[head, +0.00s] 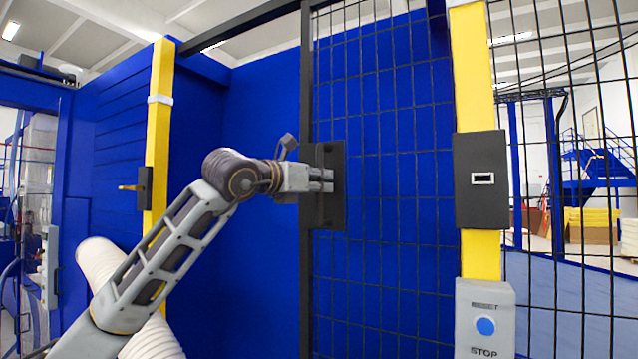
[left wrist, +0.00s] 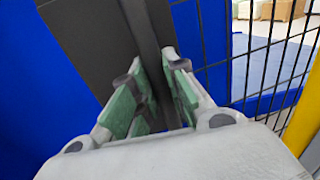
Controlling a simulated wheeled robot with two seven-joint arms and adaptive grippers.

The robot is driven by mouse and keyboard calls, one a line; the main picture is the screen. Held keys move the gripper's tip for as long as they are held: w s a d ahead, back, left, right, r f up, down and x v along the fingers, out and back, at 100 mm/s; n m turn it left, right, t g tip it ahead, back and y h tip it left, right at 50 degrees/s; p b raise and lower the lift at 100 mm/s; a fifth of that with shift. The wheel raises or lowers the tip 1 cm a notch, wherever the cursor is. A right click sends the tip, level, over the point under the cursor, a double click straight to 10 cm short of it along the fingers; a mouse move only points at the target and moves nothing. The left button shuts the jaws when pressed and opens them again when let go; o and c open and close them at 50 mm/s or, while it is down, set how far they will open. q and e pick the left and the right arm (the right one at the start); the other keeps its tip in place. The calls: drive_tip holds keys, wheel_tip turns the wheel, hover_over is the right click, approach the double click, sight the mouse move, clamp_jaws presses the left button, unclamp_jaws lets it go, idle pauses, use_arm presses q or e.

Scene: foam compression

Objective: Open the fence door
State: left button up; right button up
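The fence door (head: 385,200) is a black wire-mesh panel with a dark upright frame bar (head: 306,90) on its left side. A black plate (head: 328,215) sits on that edge. My left gripper (head: 321,179) is at the plate, coming from the left. In the left wrist view its two green-padded fingers (left wrist: 154,75) stand close on both sides of a dark handle bar (left wrist: 148,30) and look shut on it; the contact is partly hidden. The dark plate also shows in that view (left wrist: 85,35). My right gripper is in neither view.
A yellow post (head: 160,100) with a black latch (head: 145,188) stands at the left. Another yellow post (head: 472,60) at the right carries a black box (head: 481,205) and a grey reset/stop box (head: 485,300). A white ribbed hose (head: 110,265) lies behind my left arm.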

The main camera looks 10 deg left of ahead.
use_arm(q)
drive_tip(key=o, duration=0.4)
drive_tip(key=shift+w+a, duration=0.1)
drive_tip(key=shift+a, duration=0.1)
drive_tip(key=shift+o, duration=0.2)
drive_tip(key=v, duration=1.2)
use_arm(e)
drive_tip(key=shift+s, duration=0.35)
use_arm(q)
drive_tip(key=shift+f, duration=0.15)
